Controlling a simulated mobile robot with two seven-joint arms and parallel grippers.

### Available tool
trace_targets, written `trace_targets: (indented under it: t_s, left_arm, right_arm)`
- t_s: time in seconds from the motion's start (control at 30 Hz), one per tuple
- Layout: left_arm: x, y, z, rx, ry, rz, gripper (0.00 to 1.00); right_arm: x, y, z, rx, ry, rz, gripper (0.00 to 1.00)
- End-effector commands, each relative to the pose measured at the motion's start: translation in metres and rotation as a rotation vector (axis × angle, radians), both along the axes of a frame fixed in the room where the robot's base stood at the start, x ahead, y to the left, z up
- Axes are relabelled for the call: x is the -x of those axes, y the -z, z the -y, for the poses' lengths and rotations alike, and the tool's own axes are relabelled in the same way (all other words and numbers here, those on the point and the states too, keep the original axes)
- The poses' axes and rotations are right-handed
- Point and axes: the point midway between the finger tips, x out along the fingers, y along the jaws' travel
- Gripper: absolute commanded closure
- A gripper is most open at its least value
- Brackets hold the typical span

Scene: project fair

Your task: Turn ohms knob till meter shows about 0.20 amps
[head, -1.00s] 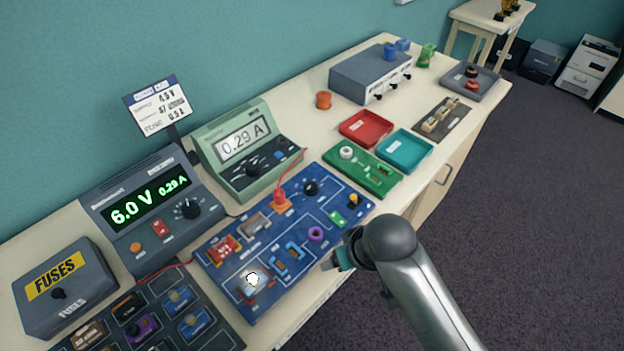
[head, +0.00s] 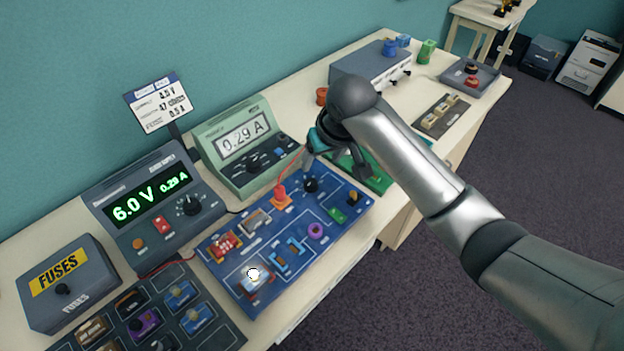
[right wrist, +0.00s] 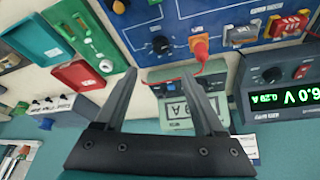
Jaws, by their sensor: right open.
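The green meter (head: 240,140) reads 0.29 A; it shows upside down in the right wrist view (right wrist: 180,110). A black knob (head: 311,185) stands on the blue circuit board (head: 330,215), right of the orange plug with the red lead; I take it as the ohms knob, though its label is unreadable. It also shows in the right wrist view (right wrist: 160,45), beyond the fingertips. My right gripper (head: 335,162) is open and empty, above and near the knob, apart from it as far as I can tell. My left gripper is not in view.
The power supply (head: 150,205) reads 6.0 V and 0.29 A. A lit bulb (head: 253,273) sits on the board. A red lead (head: 292,165) runs from the orange plug (head: 280,195) close to my gripper. My arm covers part of the green board (head: 378,181) and trays.

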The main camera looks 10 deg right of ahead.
Motion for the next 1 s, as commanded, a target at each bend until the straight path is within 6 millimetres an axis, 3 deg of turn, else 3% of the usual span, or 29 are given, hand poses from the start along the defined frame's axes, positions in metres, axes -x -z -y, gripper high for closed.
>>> trace_targets:
  t_s: [0.6, 1.0]
  left_arm:
    - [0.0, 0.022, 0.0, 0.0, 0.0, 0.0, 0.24]
    - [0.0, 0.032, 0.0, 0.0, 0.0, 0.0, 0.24]
  right_arm:
    - [-0.036, 0.095, -0.011, 0.0, -0.001, -0.002, 0.29]
    - [-0.049, 0.126, -0.014, 0.001, -0.002, 0.0, 0.29]
